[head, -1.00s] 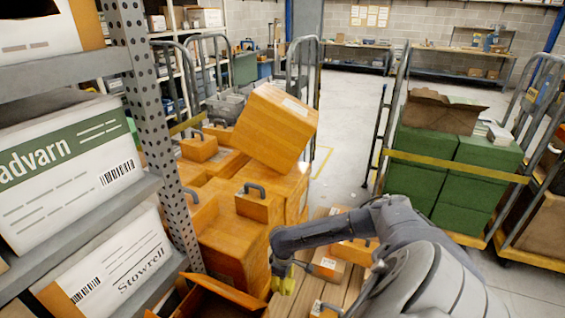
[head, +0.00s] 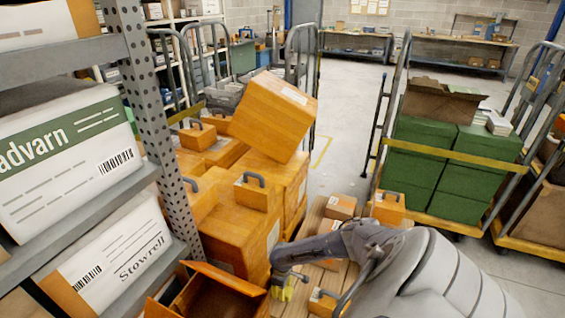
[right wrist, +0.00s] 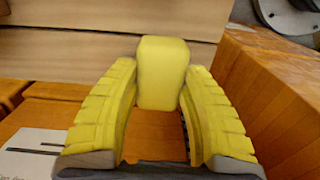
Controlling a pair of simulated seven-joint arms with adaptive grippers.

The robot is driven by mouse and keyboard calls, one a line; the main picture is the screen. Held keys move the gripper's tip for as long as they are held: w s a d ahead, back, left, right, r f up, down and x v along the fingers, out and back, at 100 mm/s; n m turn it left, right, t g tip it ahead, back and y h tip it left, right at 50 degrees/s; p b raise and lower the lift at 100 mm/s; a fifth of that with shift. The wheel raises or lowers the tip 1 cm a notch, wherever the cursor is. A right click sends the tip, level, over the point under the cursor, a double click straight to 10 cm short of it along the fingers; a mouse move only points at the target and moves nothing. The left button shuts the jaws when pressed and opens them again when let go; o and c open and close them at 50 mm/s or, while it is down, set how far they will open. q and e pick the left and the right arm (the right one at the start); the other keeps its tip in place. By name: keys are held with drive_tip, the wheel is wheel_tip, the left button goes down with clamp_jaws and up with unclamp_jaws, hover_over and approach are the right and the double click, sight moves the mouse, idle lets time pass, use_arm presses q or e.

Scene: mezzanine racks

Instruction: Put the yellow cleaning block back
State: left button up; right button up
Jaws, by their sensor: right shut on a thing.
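The yellow cleaning block (right wrist: 162,70) is a rounded, upright block between the tips of my right gripper's ribbed yellow fingers in the right wrist view. My right gripper (head: 283,291) is shut on it, low over the wooden slats, just right of an open orange box (head: 238,277). In the head view the block cannot be told apart from the yellow fingers. In the right wrist view, wooden planks lie behind the block and an orange surface is on the right. My left gripper is not in view.
Large orange cases (head: 237,235) are stacked left of my right arm, one tilted on top (head: 274,115). Small boxes (head: 341,207) lie on the slats. A metal rack (head: 150,120) stands at left, and a cart with green boxes (head: 412,160) at right. The floor between is clear.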

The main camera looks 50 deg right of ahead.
drive_tip(key=shift+f, duration=1.45)
drive_tip(key=shift+f, duration=0.1)
drive_tip(key=o, duration=1.1)
drive_tip(key=shift+c, duration=0.2)
wheel_tip(320, 180, up, 12)
drive_tip(key=shift+r, duration=0.1)
